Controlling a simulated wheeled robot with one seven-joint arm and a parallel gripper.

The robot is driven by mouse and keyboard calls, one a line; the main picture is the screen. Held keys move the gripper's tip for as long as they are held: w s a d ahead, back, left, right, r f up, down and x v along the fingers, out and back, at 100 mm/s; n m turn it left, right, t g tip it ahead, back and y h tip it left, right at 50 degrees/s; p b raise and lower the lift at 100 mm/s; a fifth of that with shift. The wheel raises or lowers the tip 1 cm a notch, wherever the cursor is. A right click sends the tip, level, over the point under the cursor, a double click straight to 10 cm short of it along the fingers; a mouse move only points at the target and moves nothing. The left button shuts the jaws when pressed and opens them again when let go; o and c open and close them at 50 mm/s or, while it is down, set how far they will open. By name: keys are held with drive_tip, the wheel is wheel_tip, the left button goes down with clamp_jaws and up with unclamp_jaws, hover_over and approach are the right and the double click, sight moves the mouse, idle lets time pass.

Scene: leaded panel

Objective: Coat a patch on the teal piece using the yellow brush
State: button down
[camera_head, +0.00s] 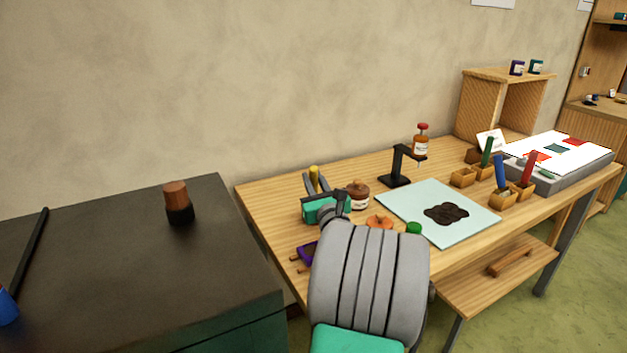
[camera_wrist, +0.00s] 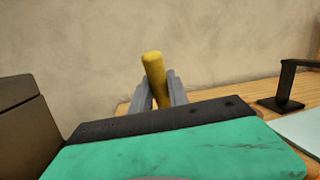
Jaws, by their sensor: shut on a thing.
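My gripper (camera_head: 314,182) is shut on the yellow brush (camera_head: 314,173), whose handle stands upright between the fingers, above the left part of the wooden table. In the wrist view the yellow handle (camera_wrist: 155,75) shows between both grey fingers; its lower end and bristles are hidden behind my gripper's body. A teal piece (camera_head: 557,148) lies on the white light box (camera_head: 592,160) at the far right, among red pieces. It is small in view, and my gripper is well away from it. A pale sheet (camera_head: 405,205) bears a dark puddle (camera_head: 447,213).
Green (camera_head: 487,150), blue (camera_head: 501,173) and red (camera_head: 528,168) handles stand in wooden holders before the light box. A dark cabinet (camera_head: 110,250) is at left.

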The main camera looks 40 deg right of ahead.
drive_tip(key=shift+f, duration=0.4)
idle(0.6)
wheel_tip(320, 180, up, 7)
drive_tip(key=p, duration=0.7)
drive_tip(key=shift+r, duration=0.15)
idle(0.4)
